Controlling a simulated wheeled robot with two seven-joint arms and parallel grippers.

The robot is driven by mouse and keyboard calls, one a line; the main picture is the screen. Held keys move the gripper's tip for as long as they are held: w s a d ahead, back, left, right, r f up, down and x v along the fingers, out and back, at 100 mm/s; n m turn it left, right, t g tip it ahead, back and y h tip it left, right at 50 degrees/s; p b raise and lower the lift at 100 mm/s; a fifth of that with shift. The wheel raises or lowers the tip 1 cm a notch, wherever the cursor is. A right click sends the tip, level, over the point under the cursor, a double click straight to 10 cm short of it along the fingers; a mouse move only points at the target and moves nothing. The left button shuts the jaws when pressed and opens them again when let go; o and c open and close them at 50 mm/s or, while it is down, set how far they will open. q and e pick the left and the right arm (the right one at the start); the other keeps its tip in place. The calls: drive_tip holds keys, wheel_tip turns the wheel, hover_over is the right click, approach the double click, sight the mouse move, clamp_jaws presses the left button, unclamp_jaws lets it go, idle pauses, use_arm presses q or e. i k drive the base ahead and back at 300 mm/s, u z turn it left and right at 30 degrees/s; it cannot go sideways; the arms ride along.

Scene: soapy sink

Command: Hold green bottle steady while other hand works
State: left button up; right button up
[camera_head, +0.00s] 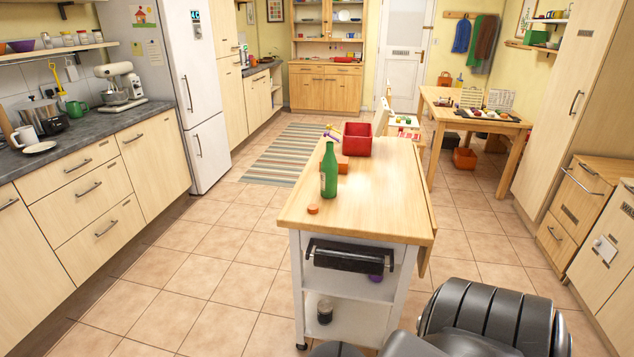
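A green bottle (329,171) stands upright on the light wooden top of a kitchen cart (385,205), near its left edge. Nothing is touching it from my side. Neither of my grippers is in the head view, so I cannot see whether they are open or shut.
A red bin (357,139) and an orange-brown block (342,163) are behind the bottle. A small orange disc (313,209) lies in front of it. The cart top's right and front are clear. A dark bar (348,256) spans the cart's front. Tiled floor is open on the left.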

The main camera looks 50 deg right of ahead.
sight(329, 170)
drive_tip(key=z, duration=0.35)
drive_tip(key=i, duration=0.6)
drive_tip(key=z, duration=0.4)
